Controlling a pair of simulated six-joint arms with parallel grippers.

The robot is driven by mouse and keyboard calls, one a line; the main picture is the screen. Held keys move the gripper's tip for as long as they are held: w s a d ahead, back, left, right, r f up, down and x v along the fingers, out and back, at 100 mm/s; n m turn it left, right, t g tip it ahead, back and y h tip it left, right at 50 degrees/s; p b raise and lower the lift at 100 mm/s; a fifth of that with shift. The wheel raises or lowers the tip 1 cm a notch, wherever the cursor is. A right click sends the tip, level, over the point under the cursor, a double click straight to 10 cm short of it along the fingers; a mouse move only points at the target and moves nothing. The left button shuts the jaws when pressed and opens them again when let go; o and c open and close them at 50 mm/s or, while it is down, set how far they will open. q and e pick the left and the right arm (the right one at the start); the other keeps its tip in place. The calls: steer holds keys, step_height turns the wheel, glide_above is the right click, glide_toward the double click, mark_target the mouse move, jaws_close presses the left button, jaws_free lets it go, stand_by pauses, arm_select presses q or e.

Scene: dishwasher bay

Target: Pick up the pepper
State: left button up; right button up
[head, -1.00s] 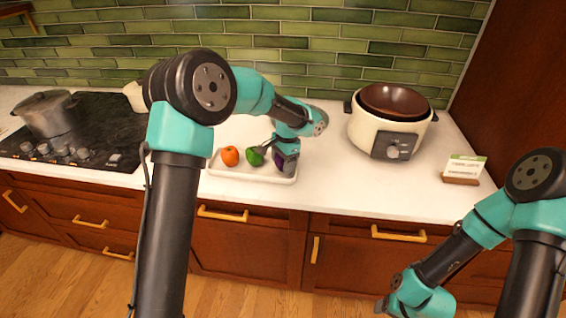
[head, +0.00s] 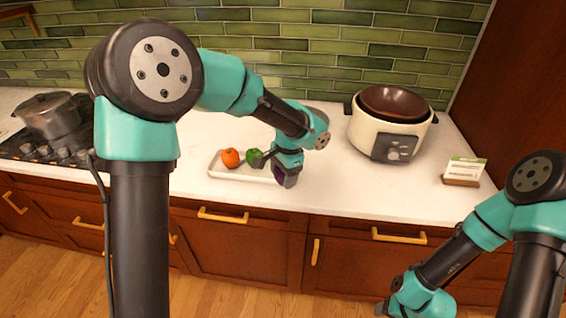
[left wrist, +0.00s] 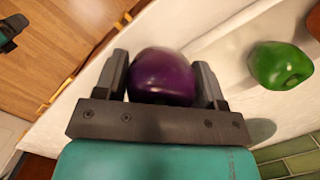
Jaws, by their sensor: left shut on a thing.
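My left gripper (left wrist: 163,85) is shut on a glossy, rounded dark purple vegetable (left wrist: 163,75), with one finger on each side of it. In the head view my left gripper (head: 278,168) is at the right end of the white tray, and only a little of the purple vegetable (head: 279,173) shows. A green pepper (head: 254,156) lies in the tray, partly behind the gripper. The pepper also shows in the left wrist view (left wrist: 281,65), apart from the fingers. My right gripper (head: 383,306) is low in the head view, and its fingers are not clear.
The white tray (head: 225,172) lies on the white counter (head: 345,192) and also holds an orange fruit (head: 230,158). A cream cooker (head: 370,140) with a brown bowl stands at the back right, near a small card stand (head: 462,171). A pot (head: 50,115) is at left. The counter's front right is clear.

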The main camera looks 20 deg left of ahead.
arm_select(q)
steer(key=s+d, duration=0.1)
steer(key=s, duration=0.5)
steer(key=shift+d+r, duration=0.3)
steer(key=shift+d, duration=0.1)
steer(key=w+a+r+n+h, duration=0.1)
steer(key=w+a+r+n, duration=0.6)
steer(key=r, duration=0.3)
steer(key=shift+w+r+n, duration=0.25)
steer(key=shift+w+n, duration=0.25)
steer(key=shift+n, duration=0.2)
